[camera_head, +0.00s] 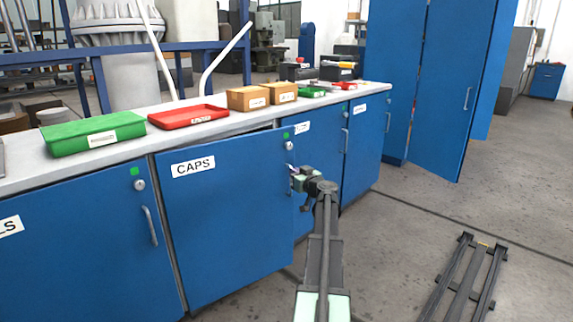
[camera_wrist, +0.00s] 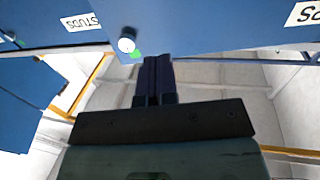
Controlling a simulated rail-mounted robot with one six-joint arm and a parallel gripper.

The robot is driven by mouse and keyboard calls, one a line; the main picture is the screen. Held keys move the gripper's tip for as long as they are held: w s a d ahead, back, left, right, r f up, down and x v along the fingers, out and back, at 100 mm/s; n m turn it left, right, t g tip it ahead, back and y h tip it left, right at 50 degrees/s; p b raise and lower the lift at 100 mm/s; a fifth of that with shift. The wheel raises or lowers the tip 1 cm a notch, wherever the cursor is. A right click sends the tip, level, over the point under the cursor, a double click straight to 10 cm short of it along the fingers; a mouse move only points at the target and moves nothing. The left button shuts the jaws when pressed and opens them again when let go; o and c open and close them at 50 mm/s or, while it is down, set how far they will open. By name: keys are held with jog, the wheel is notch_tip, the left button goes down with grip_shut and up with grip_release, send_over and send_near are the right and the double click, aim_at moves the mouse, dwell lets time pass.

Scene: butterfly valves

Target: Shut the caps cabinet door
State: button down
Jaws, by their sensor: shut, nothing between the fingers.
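The blue CAPS cabinet door (camera_head: 225,215) stands slightly ajar under the bench, its right edge swung out from the cabinet front. Its white label (camera_head: 193,166) is at upper left, with a round lock (camera_head: 289,146) near the upper right corner. My gripper (camera_head: 293,173) is at the door's right edge, just below the lock, its fingers together and empty. In the wrist view, the shut fingers (camera_wrist: 158,68) are near the door's lock (camera_wrist: 127,44), with the door face (camera_wrist: 220,28) above. The door's handle is mostly hidden by my gripper; I cannot tell whether the fingers touch the door.
The neighbouring door (camera_head: 80,240) at left looks closed, and more doors (camera_head: 362,140) continue at right. The white benchtop (camera_head: 225,120) holds a green box (camera_head: 92,133), a red tray (camera_head: 188,116) and brown boxes (camera_head: 248,98). Tall blue cabinet doors (camera_head: 445,90) stand open behind.

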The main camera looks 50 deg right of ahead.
aim_at(271, 159)
jog(key=x, duration=1.3)
jog(key=shift+w+d, duration=0.1)
jog(key=shift+w, duration=0.3)
